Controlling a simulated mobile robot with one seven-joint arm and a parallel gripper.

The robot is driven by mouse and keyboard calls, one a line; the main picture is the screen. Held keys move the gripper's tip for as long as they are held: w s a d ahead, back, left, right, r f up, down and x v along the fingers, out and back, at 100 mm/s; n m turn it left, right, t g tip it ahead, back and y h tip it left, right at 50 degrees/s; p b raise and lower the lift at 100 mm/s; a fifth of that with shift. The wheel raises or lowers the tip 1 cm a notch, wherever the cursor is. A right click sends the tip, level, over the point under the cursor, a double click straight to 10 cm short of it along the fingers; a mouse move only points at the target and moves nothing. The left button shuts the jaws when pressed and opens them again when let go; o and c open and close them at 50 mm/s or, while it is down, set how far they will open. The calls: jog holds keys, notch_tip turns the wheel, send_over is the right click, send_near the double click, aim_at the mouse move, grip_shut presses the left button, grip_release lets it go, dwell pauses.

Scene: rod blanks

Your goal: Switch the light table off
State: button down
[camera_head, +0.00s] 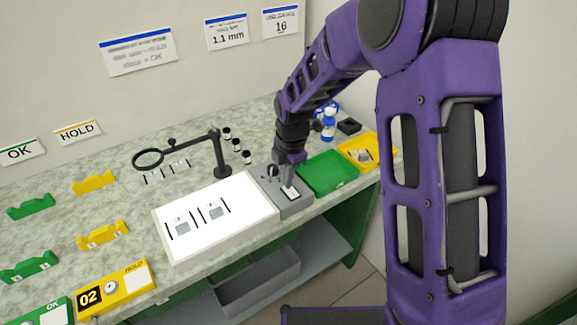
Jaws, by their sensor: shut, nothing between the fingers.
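The light table (232,232) is a white panel with a pale frame on the bench. Its surface is bright white, with rod blanks and dark bars lying on it. A grey control box (297,203) stands against its right end, with a dark knob and a pale rocker switch (291,193) on top. My gripper (287,182) is shut and empty, pointing down over the control box close to the switch. I cannot tell whether the fingertips touch the switch. My arm hides part of the box's back.
A green tray (327,172) and a yellow tray (357,150) lie right of the box. A magnifier on a stand (219,158) rises behind the light table. Several small dark-capped vials (237,145) stand near it. Green and yellow holders (104,235) line the left.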

jog(key=shift+w+f, duration=0.1)
jog(key=shift+f, duration=0.55)
jog(key=shift+f, duration=0.3)
jog(key=shift+s+d+r, duration=0.15)
jog(key=shift+s+d, duration=0.25)
jog(key=shift+s, duration=0.25)
